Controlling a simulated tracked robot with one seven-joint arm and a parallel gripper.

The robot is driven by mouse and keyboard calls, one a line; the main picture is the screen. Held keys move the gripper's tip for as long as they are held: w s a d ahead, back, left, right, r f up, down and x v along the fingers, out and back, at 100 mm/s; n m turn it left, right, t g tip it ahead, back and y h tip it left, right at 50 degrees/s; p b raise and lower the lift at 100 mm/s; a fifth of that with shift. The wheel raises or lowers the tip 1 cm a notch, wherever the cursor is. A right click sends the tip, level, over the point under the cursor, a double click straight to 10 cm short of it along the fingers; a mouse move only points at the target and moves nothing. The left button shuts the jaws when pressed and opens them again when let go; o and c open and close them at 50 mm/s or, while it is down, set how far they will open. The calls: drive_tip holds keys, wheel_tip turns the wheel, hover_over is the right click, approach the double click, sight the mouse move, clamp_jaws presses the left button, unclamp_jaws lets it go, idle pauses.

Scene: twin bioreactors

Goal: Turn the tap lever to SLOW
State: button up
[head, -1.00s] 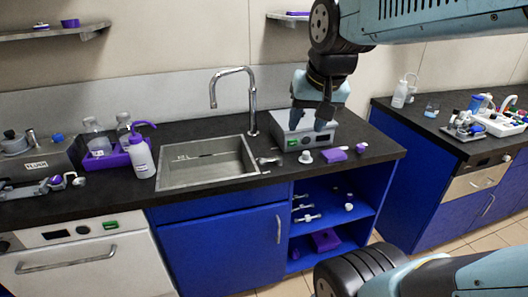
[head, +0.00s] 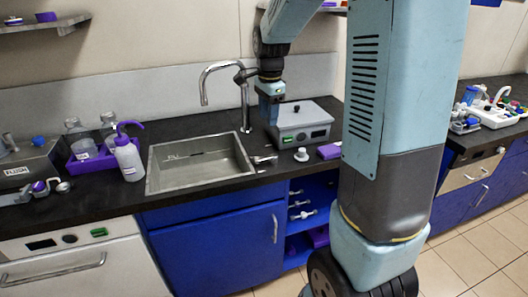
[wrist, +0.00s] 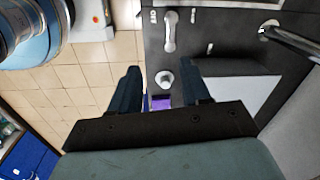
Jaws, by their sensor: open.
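The tap lever (head: 264,159) is a small metal handle on the black counter, just right of the sink (head: 158,182). In the wrist view the lever (wrist: 170,32) lies beyond my fingers, pointing roughly along the picture's height. Small white labels stand around it, too small to read surely. The tall curved tap (head: 204,84) rises behind the sink. My gripper (head: 271,112) hangs over the counter above the lever's area, pointing down. In the wrist view its two fingers (wrist: 160,70) are apart and empty, not touching the lever.
A grey box device (head: 303,119) stands right of my gripper. A white knob-like piece (head: 301,155) and a purple block (head: 329,151) lie in front of it. A wash bottle (head: 128,158) stands left of the sink. My arm hides the right part of the counter.

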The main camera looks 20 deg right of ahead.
sight(265, 157)
drive_tip(key=w+f, duration=0.1)
drive_tip(key=f, duration=0.4)
drive_tip(key=w+f+m, duration=0.1)
drive_tip(key=f, duration=0.5)
drive_tip(key=w+f+m, duration=0.1)
drive_tip(key=f, duration=0.5)
drive_tip(key=shift+w+d+f+g, duration=0.1)
drive_tip(key=shift+w+d+g, duration=0.05)
drive_tip(key=shift+w+g, duration=0.15)
drive_tip(key=shift+c, duration=0.5)
clamp_jaws()
